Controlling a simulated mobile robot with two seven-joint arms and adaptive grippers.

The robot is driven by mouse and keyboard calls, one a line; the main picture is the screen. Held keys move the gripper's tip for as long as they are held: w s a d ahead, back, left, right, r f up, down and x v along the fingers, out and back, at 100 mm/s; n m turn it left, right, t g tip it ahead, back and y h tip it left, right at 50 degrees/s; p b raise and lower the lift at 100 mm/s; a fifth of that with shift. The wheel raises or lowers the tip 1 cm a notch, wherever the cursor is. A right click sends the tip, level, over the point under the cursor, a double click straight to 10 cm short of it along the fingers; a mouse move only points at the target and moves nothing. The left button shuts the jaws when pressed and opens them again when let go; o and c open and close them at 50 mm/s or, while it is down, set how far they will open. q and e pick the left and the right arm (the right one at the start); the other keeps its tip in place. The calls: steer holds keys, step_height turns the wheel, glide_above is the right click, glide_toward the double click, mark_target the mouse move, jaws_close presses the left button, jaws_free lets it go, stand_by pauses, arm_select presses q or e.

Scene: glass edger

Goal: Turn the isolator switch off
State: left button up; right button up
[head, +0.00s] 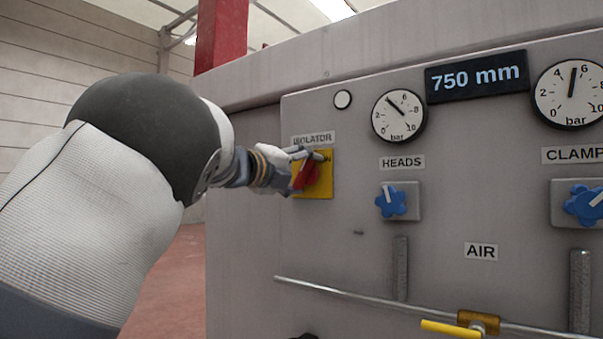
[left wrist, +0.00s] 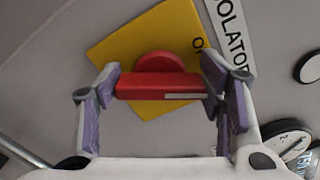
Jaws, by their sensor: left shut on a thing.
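The isolator switch is a red rotary handle (head: 306,177) on a yellow square plate (head: 325,187), under the ISOLATOR label on the grey machine panel. My left gripper (head: 304,165) is at the handle, its fingers shut on it. In the left wrist view the red handle (left wrist: 158,86) lies between the two fingers of the left gripper (left wrist: 160,92), one at each end. The yellow plate (left wrist: 130,40) shows behind it, with part of the letters "O" visible at its edge. My right gripper is not in view.
To the right on the panel are a HEADS gauge (head: 399,115), a blue HEADS knob (head: 391,201), a CLAMP knob (head: 584,204) and a 750 mm display (head: 477,77). A pipe with a yellow valve lever (head: 450,328) runs below. Free floor shows at the left.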

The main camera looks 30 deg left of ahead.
arm_select(q)
steer(key=n, duration=0.5)
steer(key=shift+f+n, duration=0.1)
steer(key=shift+n, duration=0.5)
steer(key=o, duration=1.2)
steer(key=s, duration=0.8)
steer(key=s+a, duration=0.1)
steer(key=s, duration=0.3)
